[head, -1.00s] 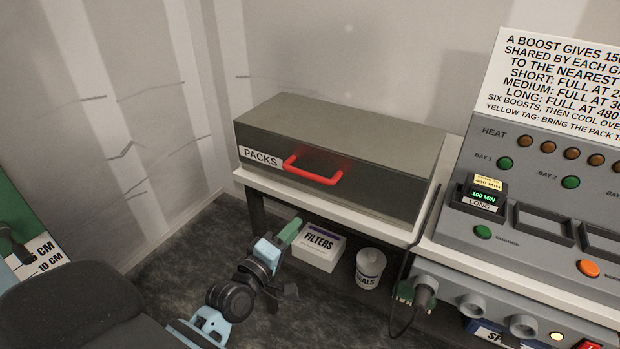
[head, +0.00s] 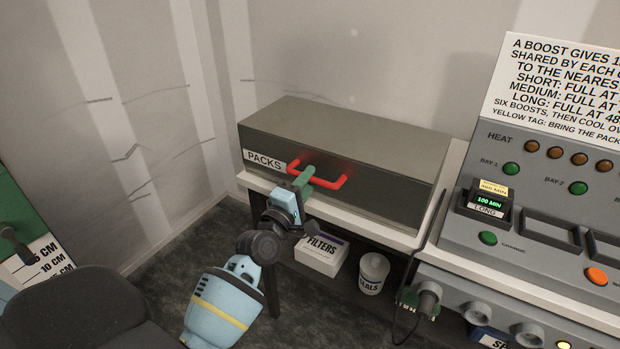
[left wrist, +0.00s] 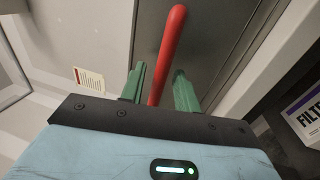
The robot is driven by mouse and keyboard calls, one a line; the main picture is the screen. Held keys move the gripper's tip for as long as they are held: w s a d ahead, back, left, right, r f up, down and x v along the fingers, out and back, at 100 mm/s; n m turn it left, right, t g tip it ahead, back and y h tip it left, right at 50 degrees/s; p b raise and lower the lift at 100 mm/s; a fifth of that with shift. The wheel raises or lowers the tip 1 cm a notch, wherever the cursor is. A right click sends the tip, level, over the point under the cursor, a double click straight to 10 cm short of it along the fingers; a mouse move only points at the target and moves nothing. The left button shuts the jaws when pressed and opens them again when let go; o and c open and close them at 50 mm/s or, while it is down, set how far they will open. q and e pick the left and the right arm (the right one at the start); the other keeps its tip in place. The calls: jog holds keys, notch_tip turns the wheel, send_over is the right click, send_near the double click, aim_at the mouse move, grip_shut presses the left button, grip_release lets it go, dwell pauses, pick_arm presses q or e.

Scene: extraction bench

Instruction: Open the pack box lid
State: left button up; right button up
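The pack box (head: 390,180) is a dark grey box with a closed lid (head: 345,130), a "PACKS" label and a red handle (head: 330,184) on its front. My left gripper (head: 305,176) is at the left part of the handle. In the left wrist view the red handle (left wrist: 170,45) runs between the two green fingers (left wrist: 158,85), with a gap on each side. The left gripper is open around the handle. My right gripper is not in view.
The box stands on a white-topped bench (head: 400,232). Below it are a "FILTERS" box (head: 320,255) and a white tub (head: 372,272). A grey control panel (head: 540,190) stands at the right. A wall is behind the box.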

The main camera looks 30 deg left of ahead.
pick_arm(q)
jog(key=shift+w+r, duration=0.1)
jog(key=shift+w, duration=0.6)
grip_shut()
